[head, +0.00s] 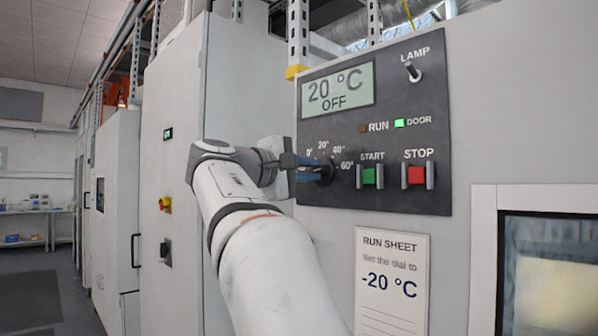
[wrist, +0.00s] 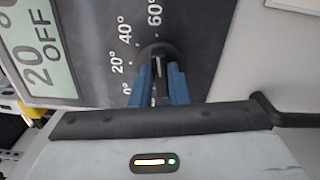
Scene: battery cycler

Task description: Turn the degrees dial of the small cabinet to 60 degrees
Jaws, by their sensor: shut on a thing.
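The black degrees dial (head: 325,170) is on the dark panel of the small cabinet, with marks 0°, 20°, 40° and 60° around it. My gripper (head: 310,168) reaches it from the left, its blue fingers shut on the dial. In the wrist view, the dial (wrist: 158,54) sits between the two fingertips of my gripper (wrist: 160,70), one on each side of its grip bar. Where the dial points is hard to tell. The display (head: 338,91) reads 20 °C and OFF.
Right of the dial are the green START button (head: 369,176) and the red STOP button (head: 416,175), between raised guards. A LAMP switch (head: 412,71) is above. The green DOOR light (head: 399,123) is lit. A run sheet (head: 392,285) below reads -20 °C.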

